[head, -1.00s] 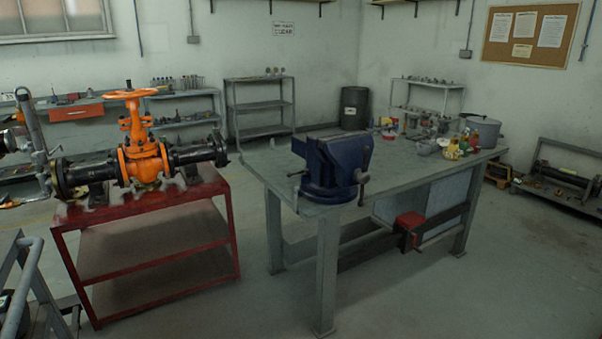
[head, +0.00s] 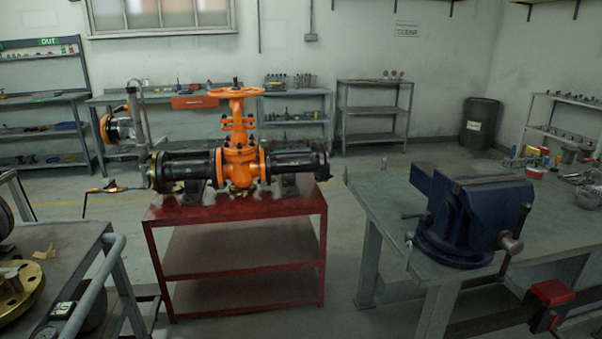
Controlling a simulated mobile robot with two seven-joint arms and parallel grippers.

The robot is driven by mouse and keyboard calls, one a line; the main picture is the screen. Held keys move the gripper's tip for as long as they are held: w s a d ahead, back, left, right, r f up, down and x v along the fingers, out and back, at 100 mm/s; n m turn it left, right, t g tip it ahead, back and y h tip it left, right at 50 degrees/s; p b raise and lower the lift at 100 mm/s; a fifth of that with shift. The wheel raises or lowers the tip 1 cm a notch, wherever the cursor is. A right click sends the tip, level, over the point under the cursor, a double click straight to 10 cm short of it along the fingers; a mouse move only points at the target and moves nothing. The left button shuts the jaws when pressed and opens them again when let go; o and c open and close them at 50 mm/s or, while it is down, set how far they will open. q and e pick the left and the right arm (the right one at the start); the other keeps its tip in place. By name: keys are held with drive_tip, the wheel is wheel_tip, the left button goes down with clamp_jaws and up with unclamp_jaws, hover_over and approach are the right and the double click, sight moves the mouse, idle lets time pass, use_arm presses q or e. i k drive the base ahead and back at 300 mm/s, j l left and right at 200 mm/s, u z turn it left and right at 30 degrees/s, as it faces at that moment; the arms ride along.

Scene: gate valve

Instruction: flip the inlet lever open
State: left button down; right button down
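An orange gate valve (head: 240,150) with an orange handwheel (head: 236,92) stands on a red metal table, with black flanged pipe (head: 186,165) on both sides. At its left end is a grey vertical pipe fitting (head: 134,128) with an orange-rimmed round part (head: 105,129). A thin lever-like piece (head: 104,188) with a yellowish part sticks out low to the left of this fitting. It may be the inlet lever; it is too small to tell its exact position. Neither of my grippers shows in the head view.
The red table (head: 235,205) stands ahead, with floor in front. A grey workbench (head: 385,200) with a blue vise (head: 465,215) is on the right. A grey cart (head: 95,285) with a rail is at the lower left. Shelves line the back wall.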

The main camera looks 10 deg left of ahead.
sight(110, 182)
drive_tip(key=i+u, duration=0.3)
drive_tip(key=i, duration=0.2)
drive_tip(key=i+u, duration=0.3)
drive_tip(key=i, duration=0.25)
drive_tip(key=i+j+z, duration=0.1)
drive_tip(key=i+z, duration=0.2)
drive_tip(key=i+j+z, duration=0.4)
drive_tip(key=z, duration=0.85)
drive_tip(key=j+z, duration=0.15)
drive_tip(key=z, duration=0.75)
drive_tip(key=j+z, duration=0.2)
drive_tip(key=z, duration=0.75)
drive_tip(key=j+z, duration=0.2)
drive_tip(key=z, duration=0.7)
drive_tip(key=k+j+z, duration=0.1)
drive_tip(key=z, duration=0.85)
drive_tip(key=k+z, duration=0.1)
drive_tip(key=z, duration=0.85)
drive_tip(key=k+z, duration=0.15)
drive_tip(key=z, duration=0.75)
drive_tip(key=l+z, duration=0.15)
drive_tip(key=z, duration=0.8)
drive_tip(key=k+l, duration=0.05)
